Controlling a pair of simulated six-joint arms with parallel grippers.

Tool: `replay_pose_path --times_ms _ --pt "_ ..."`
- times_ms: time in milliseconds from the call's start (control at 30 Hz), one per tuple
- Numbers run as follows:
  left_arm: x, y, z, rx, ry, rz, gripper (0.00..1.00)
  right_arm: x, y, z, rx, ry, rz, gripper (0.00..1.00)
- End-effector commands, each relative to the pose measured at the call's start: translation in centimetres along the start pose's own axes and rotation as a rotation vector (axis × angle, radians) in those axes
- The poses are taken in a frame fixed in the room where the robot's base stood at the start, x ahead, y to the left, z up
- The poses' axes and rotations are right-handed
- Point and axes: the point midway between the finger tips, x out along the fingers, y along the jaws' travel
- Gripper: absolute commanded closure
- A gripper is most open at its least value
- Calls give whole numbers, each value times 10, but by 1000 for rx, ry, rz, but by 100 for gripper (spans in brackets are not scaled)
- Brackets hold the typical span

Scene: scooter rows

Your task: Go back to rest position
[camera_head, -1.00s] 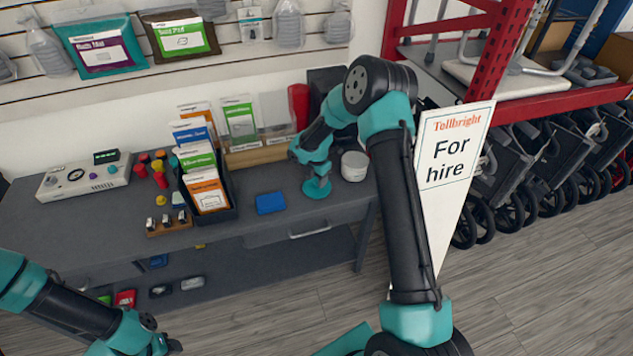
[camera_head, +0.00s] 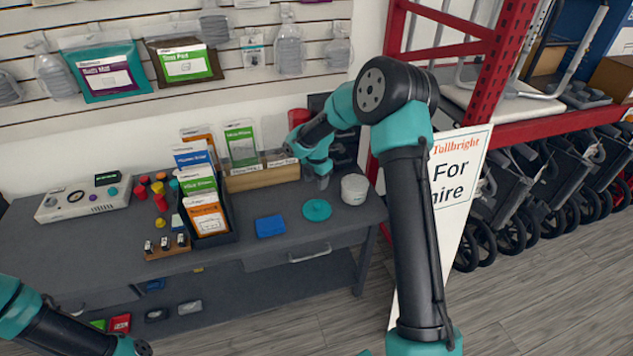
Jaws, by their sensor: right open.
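My right arm reaches in from the lower right over the grey workbench (camera_head: 90,240). Its gripper (camera_head: 323,183) points down above the bench top, open and empty, just behind a round teal disc (camera_head: 316,209). The disc lies flat on the bench, apart from the fingers. The fingertips are small and partly dark against the background. My left arm shows at the lower left corner; its gripper is outside the picture.
A white tub (camera_head: 354,189) stands right of the gripper, and a blue block (camera_head: 270,227) lies left of the disc. A black rack (camera_head: 216,240) holds several cards. A "For hire" sign (camera_head: 450,190) stands behind my right arm, near a red shelf frame (camera_head: 480,80).

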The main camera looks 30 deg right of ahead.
Motion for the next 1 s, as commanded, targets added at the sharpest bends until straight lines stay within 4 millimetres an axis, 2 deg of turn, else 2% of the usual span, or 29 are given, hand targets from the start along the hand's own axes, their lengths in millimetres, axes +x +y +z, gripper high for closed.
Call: replay_pose_path --times_ms 367,500,567,633,767,900,1000 --pt "0 0 0 0 0 0 57 0 0 0 1 0 0 49" --pt "0 0 0 0 0 0 57 10 -1 -11 44 25 11 49" --pt "0 0 0 0 0 0 57 21 -3 -23 97 54 22 49" --pt "0 0 0 0 0 0 57 38 -7 -43 191 102 38 49" --pt "0 0 0 0 0 0 57 75 -21 -91 460 215 63 49" --pt "0 0 0 0 0 0 57 110 -46 -140 802 317 62 49" --pt "0 0 0 0 0 0 57 129 -68 -160 997 349 36 49"
